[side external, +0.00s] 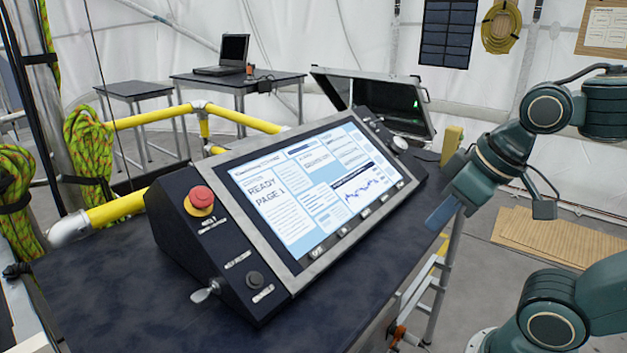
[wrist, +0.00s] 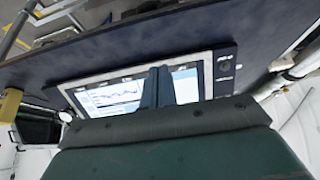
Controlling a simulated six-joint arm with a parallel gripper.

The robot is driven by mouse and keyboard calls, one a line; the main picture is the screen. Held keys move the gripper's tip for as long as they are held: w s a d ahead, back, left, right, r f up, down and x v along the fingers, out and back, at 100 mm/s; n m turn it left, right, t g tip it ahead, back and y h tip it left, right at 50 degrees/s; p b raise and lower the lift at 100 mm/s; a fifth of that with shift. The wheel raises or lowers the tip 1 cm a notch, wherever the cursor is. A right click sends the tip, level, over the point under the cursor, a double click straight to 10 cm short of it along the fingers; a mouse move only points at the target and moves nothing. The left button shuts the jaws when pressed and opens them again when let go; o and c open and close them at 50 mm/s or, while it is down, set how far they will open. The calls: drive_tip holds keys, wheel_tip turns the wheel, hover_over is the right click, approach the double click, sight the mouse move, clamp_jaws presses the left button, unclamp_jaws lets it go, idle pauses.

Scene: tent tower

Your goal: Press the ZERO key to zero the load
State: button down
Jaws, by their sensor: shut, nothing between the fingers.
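The console (side external: 212,244) stands on a dark table, its tilted screen (side external: 310,190) lit and reading "READY" and "PAGE 1". A row of small keys (side external: 343,231) runs along the bezel's lower edge. Their labels are too small to read, so I cannot tell which is ZERO. My gripper (side external: 438,218) is at the console's right, apart from it, fingers together and pointing down-left. In the wrist view my gripper (wrist: 158,72) is shut and empty, its fingers covering part of the screen (wrist: 122,94).
A yellow block (side external: 452,141) stands behind my gripper. An open case (side external: 375,100) is behind the console. The table (side external: 110,285) is bare in front.

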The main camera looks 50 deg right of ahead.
sight(366, 213)
drive_tip(key=w+d+m+g+y, duration=0.2)
drive_tip(key=w+d+y, duration=0.15)
drive_tip(key=w, duration=0.75)
drive_tip(key=w+d+f+m+y, duration=0.1)
drive_tip(key=d+f+y, duration=0.2)
drive_tip(key=d, duration=0.8)
drive_tip(key=shift+w+d+f+m+y, duration=0.2)
drive_tip(key=shift+w+m+y, duration=0.2)
drive_tip(key=shift+y, duration=0.85)
drive_tip(key=shift+w+f, duration=0.1)
drive_tip(key=shift+w+f, duration=0.8)
drive_tip(key=shift+f, duration=0.35)
drive_tip(key=shift+w+f, duration=0.85)
drive_tip(key=shift+f, duration=0.35)
drive_tip(key=shift+w+f, duration=0.8)
drive_tip(key=shift+f, duration=0.35)
